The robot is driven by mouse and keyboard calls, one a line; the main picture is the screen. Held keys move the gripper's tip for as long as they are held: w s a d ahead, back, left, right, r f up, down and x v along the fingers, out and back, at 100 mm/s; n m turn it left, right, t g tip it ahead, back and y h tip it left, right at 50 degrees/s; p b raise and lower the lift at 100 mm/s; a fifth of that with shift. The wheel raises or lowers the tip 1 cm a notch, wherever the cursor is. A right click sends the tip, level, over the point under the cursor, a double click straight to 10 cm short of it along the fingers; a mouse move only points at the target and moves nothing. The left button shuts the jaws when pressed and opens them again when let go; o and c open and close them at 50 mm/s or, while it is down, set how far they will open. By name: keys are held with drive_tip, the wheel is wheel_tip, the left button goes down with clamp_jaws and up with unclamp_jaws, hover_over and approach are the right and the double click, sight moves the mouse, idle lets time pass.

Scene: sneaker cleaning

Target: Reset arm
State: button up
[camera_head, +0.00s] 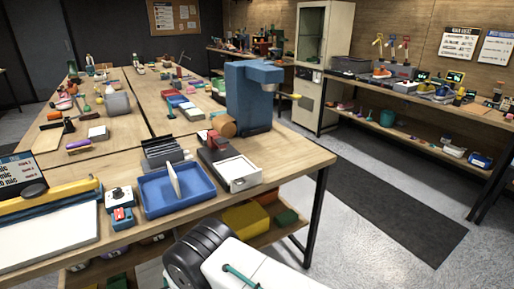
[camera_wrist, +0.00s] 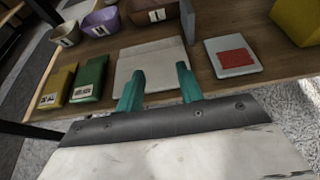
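My gripper (camera_wrist: 160,72) shows in the wrist view as two teal fingers standing apart, with nothing seen held between them. The fingers point toward a wooden shelf (camera_wrist: 265,75), with a pale flat slab (camera_wrist: 152,52) behind the fingertips. Whether they touch the slab is hard to tell. In the head view my white and black arm (camera_head: 215,262) is low at the bottom centre, in front of the workbench (camera_head: 285,158).
On the shelf are yellow (camera_wrist: 58,87) and green (camera_wrist: 90,80) boxes, several bowls and a pale tray (camera_wrist: 232,58) with a red patch. On the bench a blue tray (camera_head: 155,197) and a blue machine (camera_head: 250,95) stand near the edge. Floor is open to the right.

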drive_tip(key=d+r+m+t+h, duration=0.2)
drive_tip(key=d+m+h, duration=0.4)
drive_tip(key=d, duration=0.4)
drive_tip(key=w+d+r+m+g+h, duration=0.1)
drive_tip(key=d+r+m+g+h, duration=0.35)
drive_tip(key=d+r+m, duration=0.65)
drive_tip(key=d+r+m+g+h, duration=0.3)
drive_tip(key=d+r+m+h, duration=0.3)
drive_tip(key=d+r, duration=1.05)
drive_tip(key=s+d+r+m+g+y, duration=0.1)
drive_tip(key=s+d+r+m+g, duration=0.5)
drive_tip(key=s+d+r+m, duration=0.5)
drive_tip(key=s+d+r+m+y, duration=0.4)
drive_tip(key=s+r, duration=0.4)
drive_tip(key=s, duration=0.2)
drive_tip(key=s+d+r+m+t+y, duration=0.1)
drive_tip(key=s+d+r+m+y, duration=0.3)
drive_tip(key=s+r, duration=0.3)
drive_tip(key=s+d, duration=0.1)
drive_tip(key=s, duration=0.3)
drive_tip(key=shift+s+d+r, duration=0.15)
drive_tip(key=shift+s+r, duration=0.05)
drive_tip(key=shift+r, duration=0.2)
